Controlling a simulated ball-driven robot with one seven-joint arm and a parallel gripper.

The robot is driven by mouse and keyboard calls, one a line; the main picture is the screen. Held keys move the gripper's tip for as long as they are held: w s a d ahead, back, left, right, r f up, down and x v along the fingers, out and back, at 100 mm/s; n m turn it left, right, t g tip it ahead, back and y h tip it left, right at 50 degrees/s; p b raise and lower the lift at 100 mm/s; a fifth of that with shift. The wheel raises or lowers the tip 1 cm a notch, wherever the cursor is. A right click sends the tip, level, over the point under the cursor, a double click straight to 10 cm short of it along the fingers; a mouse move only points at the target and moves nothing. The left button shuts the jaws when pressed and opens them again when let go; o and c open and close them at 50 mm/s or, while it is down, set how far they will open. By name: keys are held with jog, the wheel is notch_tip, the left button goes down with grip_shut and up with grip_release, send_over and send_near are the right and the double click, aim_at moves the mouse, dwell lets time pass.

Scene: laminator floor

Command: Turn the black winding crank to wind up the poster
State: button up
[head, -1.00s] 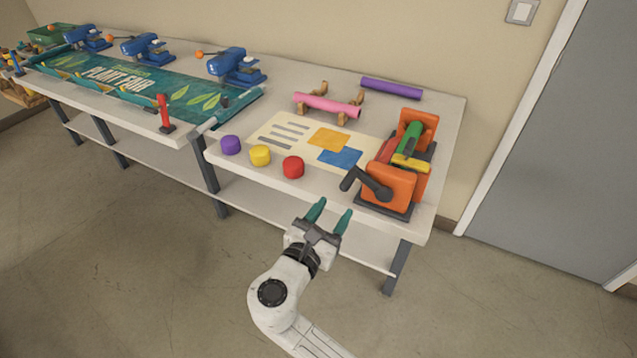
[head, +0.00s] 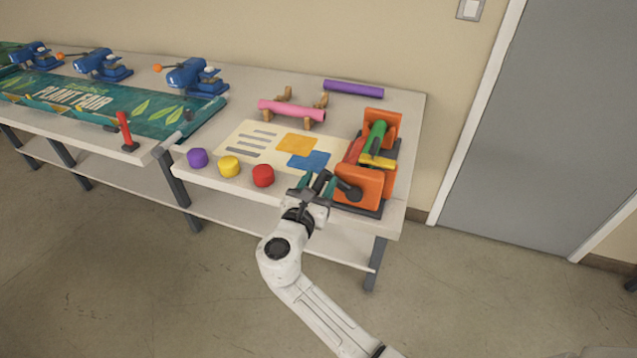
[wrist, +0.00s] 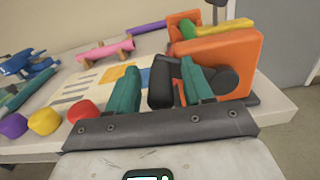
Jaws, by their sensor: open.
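The black winding crank (head: 343,187) sticks out from the front of the orange winding machine (head: 359,185) at the table's right end. My gripper (head: 318,183) is open at the crank's handle. In the wrist view the crank's handle (wrist: 161,87) stands between the two teal fingers of my gripper (wrist: 157,85), with the crank's hub behind the right finger. I cannot tell whether either finger touches it. The poster (head: 262,142) lies flat on the table, with orange and blue blocks printed on it, its right end at the machine's rollers.
Purple (head: 197,158), yellow (head: 229,166) and red (head: 263,175) round pieces stand along the table's front edge. A pink roll (head: 291,110) rests on wooden stands, with a purple roll (head: 353,88) behind. A red-handled tool (head: 126,130) stands on the left table. Floor in front is clear.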

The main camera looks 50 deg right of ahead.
grip_shut()
dwell(0.4)
